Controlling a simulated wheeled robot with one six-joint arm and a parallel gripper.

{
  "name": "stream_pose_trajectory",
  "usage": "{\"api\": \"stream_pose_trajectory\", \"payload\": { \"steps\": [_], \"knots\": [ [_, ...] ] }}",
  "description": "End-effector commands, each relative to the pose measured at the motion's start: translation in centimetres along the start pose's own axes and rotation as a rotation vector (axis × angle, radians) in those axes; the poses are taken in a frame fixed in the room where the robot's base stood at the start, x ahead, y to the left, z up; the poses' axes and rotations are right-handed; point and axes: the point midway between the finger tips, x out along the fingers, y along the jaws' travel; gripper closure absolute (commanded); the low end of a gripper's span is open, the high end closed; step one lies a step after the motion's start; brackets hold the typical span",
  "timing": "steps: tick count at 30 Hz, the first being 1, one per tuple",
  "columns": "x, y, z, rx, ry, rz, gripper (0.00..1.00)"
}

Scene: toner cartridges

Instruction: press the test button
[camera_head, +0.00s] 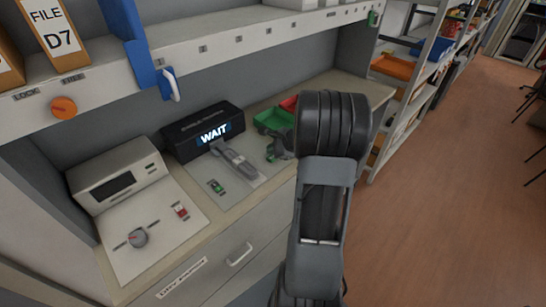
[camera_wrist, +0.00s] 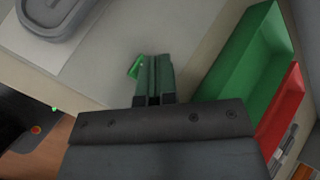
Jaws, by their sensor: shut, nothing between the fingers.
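A black tester box (camera_head: 203,132) on the counter has a lit display reading WAIT. A pale plate (camera_head: 238,190) in front of it carries a grey handle-shaped part (camera_head: 235,160) and a small green button-like control (camera_head: 217,186); its label is too small to read. My gripper (camera_head: 273,155) is right of the plate, before the green bin, and apart from the green control. In the wrist view, my gripper (camera_wrist: 154,60) has its fingers together and empty. A bright green piece shows beside the fingertips; I cannot tell what it is. The grey part (camera_wrist: 55,15) is at upper left.
A green bin (camera_head: 273,121) and a red bin (camera_head: 289,104) stand behind my gripper. At left is a beige console (camera_head: 118,172) with a grey knob (camera_head: 138,238) and a red switch (camera_head: 180,210). A shelf (camera_head: 210,50) with a blue hanging part (camera_head: 128,38) overhangs the counter.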

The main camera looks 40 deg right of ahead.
Motion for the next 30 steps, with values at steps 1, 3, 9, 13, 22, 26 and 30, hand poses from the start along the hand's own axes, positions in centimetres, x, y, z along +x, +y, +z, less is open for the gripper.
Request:
{"api": "stream_pose_trajectory", "payload": {
  "steps": [1, 3, 9, 13, 22, 26, 30],
  "knots": [
    [-0.2, -0.1, 0.1, 0.0, 0.0, 0.0, 1.0],
    [-0.5, -0.3, 0.3, -0.001, 0.0, -0.001, 1.0],
    [-1.7, -1.3, 1.3, -0.002, 0.0, -0.001, 1.0],
    [-2.7, -2.0, 1.9, -0.001, 0.0, -0.001, 1.0],
    [-3.5, -2.5, 2.5, 0.0, 0.0, 0.0, 1.0],
    [-3.4, -2.5, 2.5, 0.0, 0.0, 0.0, 1.0],
    [-3.4, -2.5, 2.5, 0.0, 0.0, 0.0, 1.0]
  ]
}}
